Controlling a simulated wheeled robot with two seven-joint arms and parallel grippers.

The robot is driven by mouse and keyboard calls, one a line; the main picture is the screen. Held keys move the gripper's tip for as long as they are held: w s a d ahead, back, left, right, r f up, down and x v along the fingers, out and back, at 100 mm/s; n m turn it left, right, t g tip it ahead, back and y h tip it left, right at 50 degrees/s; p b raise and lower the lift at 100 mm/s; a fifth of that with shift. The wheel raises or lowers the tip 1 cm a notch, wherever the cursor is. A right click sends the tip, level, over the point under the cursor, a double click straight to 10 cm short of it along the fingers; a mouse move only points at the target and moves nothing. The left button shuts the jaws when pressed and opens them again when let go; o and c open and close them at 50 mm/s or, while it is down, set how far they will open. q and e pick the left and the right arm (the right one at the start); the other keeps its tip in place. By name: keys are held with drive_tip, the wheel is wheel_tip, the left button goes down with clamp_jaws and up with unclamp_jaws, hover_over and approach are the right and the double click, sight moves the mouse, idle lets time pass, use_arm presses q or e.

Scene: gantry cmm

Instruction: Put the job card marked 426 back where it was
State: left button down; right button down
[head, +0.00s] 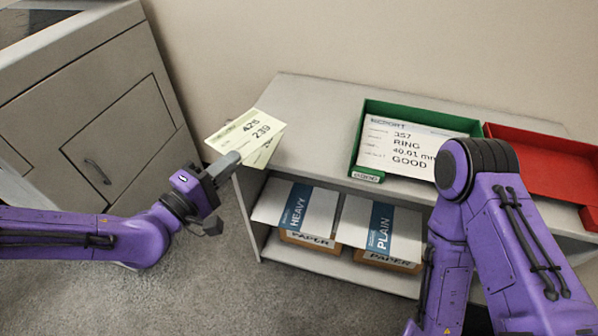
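A pale yellow card (237,130) with two printed numbers is at the left end of the shelf unit. Its lower number reads 239; the upper looks like 425 or 426, too small to be sure. Part of a second pale sheet (267,152) shows below it. My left gripper (230,160) has its fingertips at the card's lower edge and appears shut on it. The card overhangs the gap beside the unit. I cannot tell whether both sheets are gripped. My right arm is at the right, and its gripper is out of view.
A red tray (545,160) stands right. Boxes labelled PAPER (310,240) sit below. A grey cabinet (90,110) stands left.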

use_arm(q)
drive_tip(key=w+d+f+b, duration=0.2)
drive_tip(key=w+d+f, duration=0.1)
drive_tip(key=d+f, duration=0.3)
drive_tip(key=w+d+f+b, duration=0.2)
drive_tip(key=w+d+f, duration=0.1)
drive_tip(key=d+f, duration=0.3)
drive_tip(key=shift+d+f, duration=0.25)
drive_tip(key=shift+f, duration=0.25)
drive_tip(key=shift+f+b, duration=0.2)
drive_tip(key=shift+b, duration=0.1)
drive_tip(key=c, duration=1.4)
unclamp_jaws()
drive_tip(key=b+v, duration=0.1)
drive_tip(key=v, duration=1.1)
drive_tip(key=shift+r, duration=0.2)
